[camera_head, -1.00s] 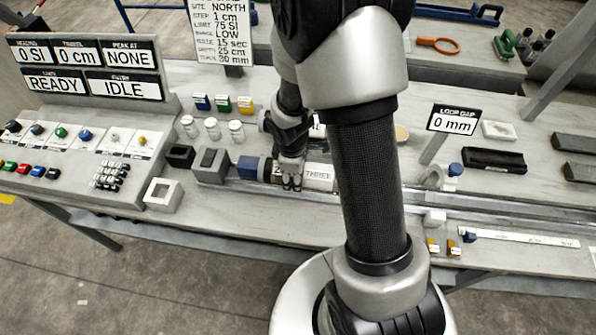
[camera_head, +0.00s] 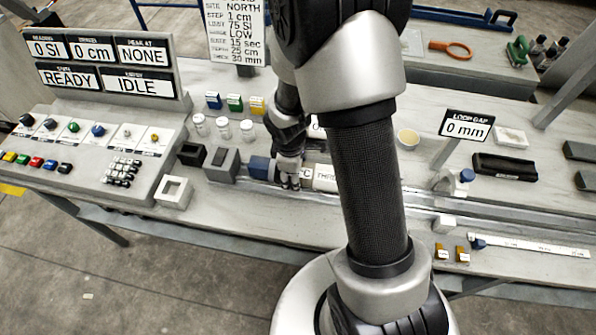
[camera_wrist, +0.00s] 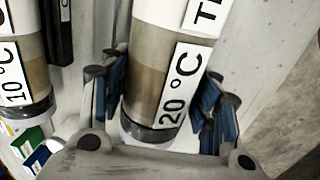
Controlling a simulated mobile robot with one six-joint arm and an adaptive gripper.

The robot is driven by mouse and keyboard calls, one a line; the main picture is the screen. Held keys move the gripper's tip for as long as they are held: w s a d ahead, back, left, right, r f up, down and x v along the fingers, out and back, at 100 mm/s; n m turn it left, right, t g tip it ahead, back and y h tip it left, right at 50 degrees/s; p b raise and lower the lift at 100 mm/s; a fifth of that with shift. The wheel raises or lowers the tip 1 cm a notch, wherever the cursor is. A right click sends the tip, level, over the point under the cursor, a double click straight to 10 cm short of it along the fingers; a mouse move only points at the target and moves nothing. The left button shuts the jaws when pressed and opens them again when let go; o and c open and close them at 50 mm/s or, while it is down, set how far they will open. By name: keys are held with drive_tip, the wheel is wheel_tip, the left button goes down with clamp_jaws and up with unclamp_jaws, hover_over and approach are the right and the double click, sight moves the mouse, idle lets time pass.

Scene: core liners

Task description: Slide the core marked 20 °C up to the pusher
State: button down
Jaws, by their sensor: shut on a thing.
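The core marked 20 °C (camera_wrist: 165,75) is a clear liner with brown fill and a white label in the wrist view. It also shows in the head view (camera_head: 325,178), lying along the rail, partly hidden behind my arm. My gripper (camera_wrist: 160,105) is shut on it near its end, with blue pads on both sides; in the head view my gripper (camera_head: 290,183) straddles it. A dark blue piece (camera_head: 260,168), seemingly the pusher, sits just left of my gripper against a grey block (camera_head: 222,165). Whether core and blue piece touch is hidden by my fingers.
A core marked 10 °C (camera_wrist: 22,80) lies left in the wrist view. White jars (camera_head: 223,128) and coloured blocks (camera_head: 235,103) stand behind. The rail (camera_head: 480,210) runs right. A sign (camera_head: 466,126) reads 0 mm.

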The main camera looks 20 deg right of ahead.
drive_tip(key=shift+w+a+r+t, duration=0.15)
drive_tip(key=shift+w+a+t, duration=0.15)
drive_tip(key=shift+w+a, duration=0.25)
drive_tip(key=c, duration=1)
unclamp_jaws()
drive_tip(key=shift+w, duration=0.1)
drive_tip(key=shift+o, duration=0.8)
drive_tip(key=shift+a, duration=0.3)
drive_tip(key=o, duration=0.4)
drive_tip(key=shift+d, duration=0.2)
drive_tip(key=shift+c, duration=0.2)
drive_tip(key=shift+s+d, duration=0.1)
drive_tip(key=shift+s, duration=0.1)
drive_tip(key=r, duration=0.4)
drive_tip(key=s+r, duration=0.1)
drive_tip(key=r, duration=0.2)
drive_tip(key=a+r, duration=0.1)
drive_tip(key=r, duration=0.3)
drive_tip(key=shift+s+a+r, duration=0.1)
drive_tip(key=shift+s+r, duration=0.15)
drive_tip(key=shift+r, duration=0.05)
